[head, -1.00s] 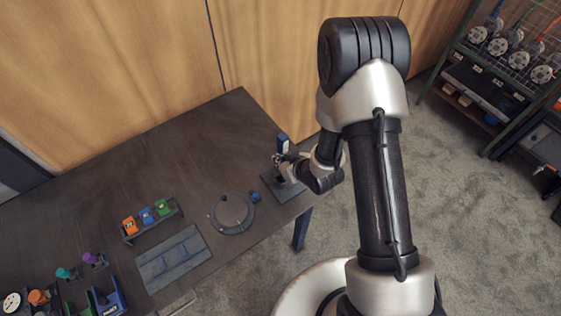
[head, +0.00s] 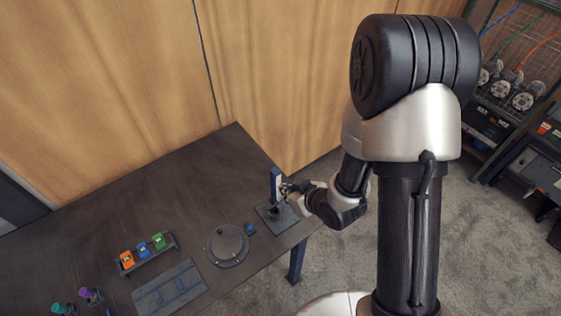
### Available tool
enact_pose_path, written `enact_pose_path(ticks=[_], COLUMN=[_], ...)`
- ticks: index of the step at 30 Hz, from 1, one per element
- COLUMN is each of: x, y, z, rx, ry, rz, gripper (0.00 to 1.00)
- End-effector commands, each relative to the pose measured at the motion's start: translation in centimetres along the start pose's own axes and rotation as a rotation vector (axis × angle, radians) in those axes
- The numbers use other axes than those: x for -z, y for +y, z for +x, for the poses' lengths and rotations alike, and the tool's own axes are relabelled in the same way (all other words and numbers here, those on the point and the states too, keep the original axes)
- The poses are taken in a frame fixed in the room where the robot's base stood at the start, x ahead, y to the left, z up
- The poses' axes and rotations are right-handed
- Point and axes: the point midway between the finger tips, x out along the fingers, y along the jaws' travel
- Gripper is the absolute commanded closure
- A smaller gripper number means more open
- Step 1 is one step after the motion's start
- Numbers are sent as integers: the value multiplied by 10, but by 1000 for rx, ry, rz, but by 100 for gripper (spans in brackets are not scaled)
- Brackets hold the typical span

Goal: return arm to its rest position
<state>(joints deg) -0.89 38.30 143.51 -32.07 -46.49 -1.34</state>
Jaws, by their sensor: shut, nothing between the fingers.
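My arm rises large on the right in the head view, with its elbow at the top and its forearm reaching back toward the table. My gripper (head: 285,189) is small at the table's right end, shut with nothing in it. It is beside a blue upright part (head: 276,182) on a dark square base plate (head: 285,222). From this angle I cannot tell whether it touches that part. The fingertips are small and hard to make out.
The dark table (head: 150,200) holds a round grey disc (head: 227,245), a small blue piece (head: 249,229), a rack of orange, blue and green blocks (head: 148,253) and a grooved plate (head: 170,289). A shelf (head: 510,105) stands at right. Carpet (head: 462,235) is clear.

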Motion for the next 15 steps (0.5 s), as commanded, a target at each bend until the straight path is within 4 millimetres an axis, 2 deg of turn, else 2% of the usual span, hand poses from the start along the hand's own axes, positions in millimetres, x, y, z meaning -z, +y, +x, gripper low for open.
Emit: enact_pose_path(ticks=[8,11,15], x=[1,6,15], y=[3,14,43], z=[-2,-7,-31], rx=[-8,-47,-154], ry=[-3,-20,-80], rz=[-2,-6,4], gripper=[100,100,100])
